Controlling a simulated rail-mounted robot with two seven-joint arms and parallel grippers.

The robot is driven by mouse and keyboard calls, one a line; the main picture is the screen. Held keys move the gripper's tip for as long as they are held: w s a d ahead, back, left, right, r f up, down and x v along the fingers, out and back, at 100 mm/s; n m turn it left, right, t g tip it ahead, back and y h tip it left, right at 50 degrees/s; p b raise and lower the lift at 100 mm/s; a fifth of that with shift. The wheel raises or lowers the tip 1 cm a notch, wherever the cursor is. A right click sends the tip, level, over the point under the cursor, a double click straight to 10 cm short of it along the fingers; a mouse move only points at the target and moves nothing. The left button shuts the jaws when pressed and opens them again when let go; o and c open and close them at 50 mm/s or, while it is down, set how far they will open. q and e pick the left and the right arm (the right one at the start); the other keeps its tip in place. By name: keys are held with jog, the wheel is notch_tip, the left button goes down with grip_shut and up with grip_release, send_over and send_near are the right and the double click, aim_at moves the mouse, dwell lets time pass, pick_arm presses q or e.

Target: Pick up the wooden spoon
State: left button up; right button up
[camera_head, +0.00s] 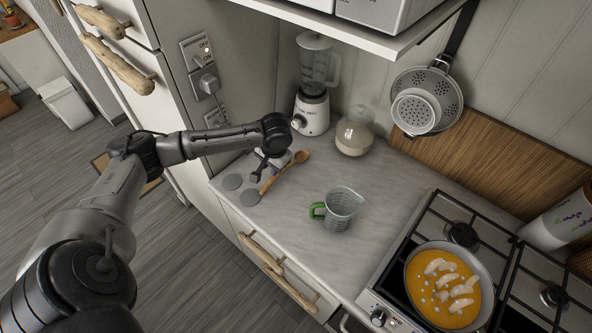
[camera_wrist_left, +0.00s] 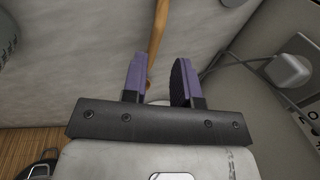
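The wooden spoon (camera_head: 285,170) lies on the grey counter near the cabinet side, its bowl toward the blender and its handle toward the front edge. My left gripper (camera_head: 262,168) is over the counter close to the spoon and partly covers the objects behind it. In the left wrist view the gripper (camera_wrist_left: 160,82) is open, its two purple-sided fingers apart. The spoon handle (camera_wrist_left: 160,32) runs down toward the gap between them, nearer the left finger. I cannot tell whether a finger touches it. My right gripper is not in view.
A green-handled measuring cup (camera_head: 342,207) stands right of the spoon. A blender (camera_head: 312,95) and glass jar (camera_head: 353,136) stand behind. A pan (camera_head: 448,287) sits on the stove. A plug (camera_wrist_left: 288,68) and cord are near the wall.

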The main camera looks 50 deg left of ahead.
aim_at(269, 182)
pick_arm(q)
jog(key=f, duration=0.4)
jog(key=a+f, duration=0.1)
jog(key=f, duration=0.2)
jog(key=a+f+b, duration=0.1)
jog(key=f, duration=0.3)
jog(key=shift+s+f, duration=0.3)
jog(key=shift+s, duration=0.05)
grip_shut()
